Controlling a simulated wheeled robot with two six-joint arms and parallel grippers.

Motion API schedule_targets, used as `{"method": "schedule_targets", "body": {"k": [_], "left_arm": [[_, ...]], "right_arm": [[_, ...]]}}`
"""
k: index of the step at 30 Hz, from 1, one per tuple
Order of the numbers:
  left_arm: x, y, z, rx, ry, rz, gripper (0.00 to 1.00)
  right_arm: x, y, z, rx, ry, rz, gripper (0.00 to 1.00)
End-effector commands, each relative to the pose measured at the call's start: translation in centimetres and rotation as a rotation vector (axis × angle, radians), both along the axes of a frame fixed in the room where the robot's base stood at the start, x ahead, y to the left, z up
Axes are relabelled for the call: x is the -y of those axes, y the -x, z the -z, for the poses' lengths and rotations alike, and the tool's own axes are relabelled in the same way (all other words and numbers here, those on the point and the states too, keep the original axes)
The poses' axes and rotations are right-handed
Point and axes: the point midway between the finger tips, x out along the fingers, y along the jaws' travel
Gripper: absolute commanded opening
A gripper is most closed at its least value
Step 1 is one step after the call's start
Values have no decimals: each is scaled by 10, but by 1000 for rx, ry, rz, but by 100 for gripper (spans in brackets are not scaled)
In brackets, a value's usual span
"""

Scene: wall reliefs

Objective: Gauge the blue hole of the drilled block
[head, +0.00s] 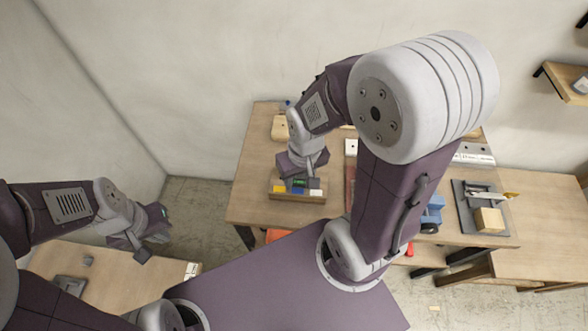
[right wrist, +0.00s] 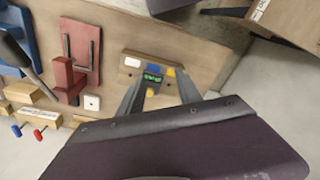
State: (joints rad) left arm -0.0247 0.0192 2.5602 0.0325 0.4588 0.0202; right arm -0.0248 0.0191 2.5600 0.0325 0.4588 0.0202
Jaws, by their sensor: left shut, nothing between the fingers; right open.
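A wooden block (head: 298,196) with yellow, blue and whitish pieces on top stands near the front of the table. It also shows in the right wrist view (right wrist: 185,88). A small dark piece with a green readout (right wrist: 152,77) shows over this block, between my right fingers. My right gripper (head: 300,178) is open just above the block, pointing down; whether it touches anything cannot be told. No blue hole can be made out. A pale wooden block (head: 280,128) with a dark spot lies farther back. My left gripper (head: 142,252) is shut and empty, far to the left.
A red frame (right wrist: 82,50), a white plate (right wrist: 92,103) and several pale blocks lie beside the wooden block. A dark tray (head: 470,215) with a pale block (head: 489,220) and a blue item (head: 433,214) are to the right. My right arm hides the table's middle.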

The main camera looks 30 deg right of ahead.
Motion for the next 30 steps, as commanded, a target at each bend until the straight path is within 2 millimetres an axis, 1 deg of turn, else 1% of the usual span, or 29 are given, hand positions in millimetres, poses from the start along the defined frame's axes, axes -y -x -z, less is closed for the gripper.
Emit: {"method": "schedule_targets", "body": {"k": [1,7,8,9,10,14,18,22,24,28,30], "left_arm": [[0,0,16,0,0,0,0],[0,0,58,0,0,0,0],[0,0,59,0,0,0,0],[0,0,48,-1,0,0,0],[0,0,47,0,0,0,0],[0,0,51,1,0,0,0],[0,0,56,1,0,0,0],[0,0,60,0,0,0,0],[0,0,61,0,0,0,0],[0,0,60,0,0,0,0],[0,0,61,0,0,0,0]], "right_arm": [[0,0,16,0,0,0,41],[0,0,58,0,0,0,41],[0,2,59,-8,-2,14,41],[0,7,44,-52,-4,55,41],[0,0,36,-61,-4,78,41],[7,-29,18,-97,-3,174,41],[22,-62,4,-109,2,265,41],[38,-87,3,-92,1,311,41],[44,-85,10,-108,1,329,41],[44,-85,12,-107,1,330,41],[44,-84,21,-110,1,329,41]]}}
